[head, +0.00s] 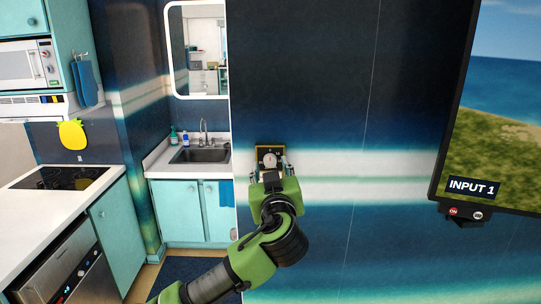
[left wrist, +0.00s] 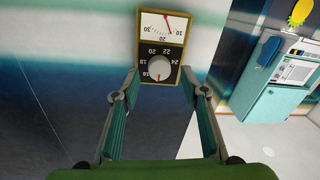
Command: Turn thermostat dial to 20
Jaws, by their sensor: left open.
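The thermostat (head: 268,149) is a small brass-edged box on the striped wall. In the left wrist view it appears upside down, with a thermometer scale and red needle (left wrist: 166,24) at the top. Its round grey dial (left wrist: 159,67) has printed numbers from 16 to 24 around it. A small red mark on the dial points toward the 16 at the bottom. My left gripper (head: 270,170) is in front of the thermostat. In the left wrist view its open fingers (left wrist: 160,76) stand wide on either side of the dial, apparently not touching it.
A wall screen reading "INPUT 1" (head: 473,187) is at the right. A sink (head: 201,155) with teal cabinets and a mirror (head: 198,50) stand to the left. A counter with a cooktop (head: 58,178) is at far left. The wall around the thermostat is clear.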

